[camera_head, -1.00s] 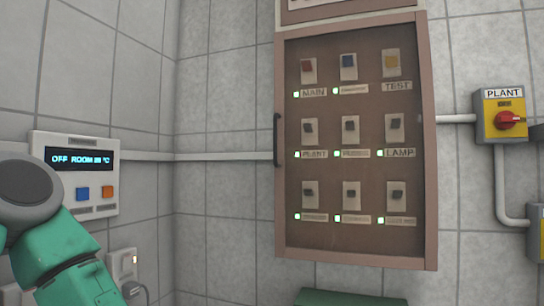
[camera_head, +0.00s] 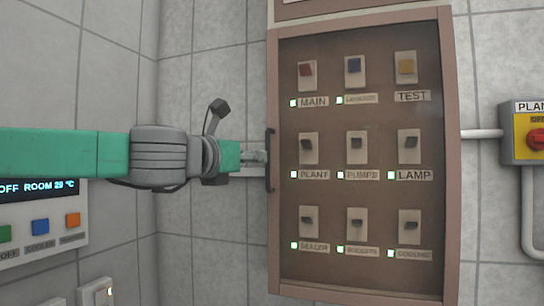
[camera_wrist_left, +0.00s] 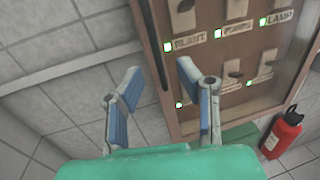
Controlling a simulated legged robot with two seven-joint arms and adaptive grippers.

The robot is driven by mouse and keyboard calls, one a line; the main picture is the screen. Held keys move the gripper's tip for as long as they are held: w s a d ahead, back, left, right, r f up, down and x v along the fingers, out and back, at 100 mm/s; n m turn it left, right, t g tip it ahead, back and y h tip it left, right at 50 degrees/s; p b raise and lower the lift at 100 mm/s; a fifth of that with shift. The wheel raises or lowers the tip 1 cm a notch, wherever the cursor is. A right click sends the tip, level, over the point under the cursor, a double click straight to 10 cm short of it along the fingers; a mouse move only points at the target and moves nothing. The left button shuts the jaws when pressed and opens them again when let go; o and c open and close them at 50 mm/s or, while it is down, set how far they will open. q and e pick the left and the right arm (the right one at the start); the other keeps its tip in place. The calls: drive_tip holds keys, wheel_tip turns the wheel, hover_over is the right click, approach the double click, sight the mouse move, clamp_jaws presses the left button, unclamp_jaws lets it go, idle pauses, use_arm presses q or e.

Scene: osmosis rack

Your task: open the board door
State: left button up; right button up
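The board door (camera_head: 380,120) is a brown-framed, see-through panel over rows of switches, and it looks shut. Its dark vertical handle (camera_head: 270,160) is on the left edge; in the left wrist view the handle (camera_wrist_left: 157,50) runs down the frame's edge. My left gripper (camera_head: 262,157) is level with the middle of the handle and close to it. In the left wrist view my left gripper (camera_wrist_left: 160,69) has its two fingers spread apart, with the handle beyond and between the tips. I cannot tell whether they touch it. My right gripper is not in view.
A control panel (camera_head: 40,225) with a display and coloured buttons is on the left wall. A yellow box with a red knob (camera_head: 537,139) is at the right. A red extinguisher (camera_wrist_left: 283,132) stands below the board. Bare tiled wall lies left of the board.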

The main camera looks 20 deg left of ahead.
sight(268, 157)
use_arm(q)
drive_tip(key=w+p, duration=0.2)
drive_tip(key=w, duration=0.4)
drive_tip(key=shift+w+a, duration=0.1)
drive_tip(key=shift+w, duration=0.1)
drive_tip(key=shift+w+d, duration=0.55)
drive_tip(key=shift+w, duration=0.2)
drive_tip(key=shift+w+d, duration=0.15)
drive_tip(key=shift+d, duration=0.4)
drive_tip(key=shift+a, duration=0.2)
drive_tip(key=c, duration=0.6)
drive_tip(key=shift+a, duration=0.35)
clamp_jaws()
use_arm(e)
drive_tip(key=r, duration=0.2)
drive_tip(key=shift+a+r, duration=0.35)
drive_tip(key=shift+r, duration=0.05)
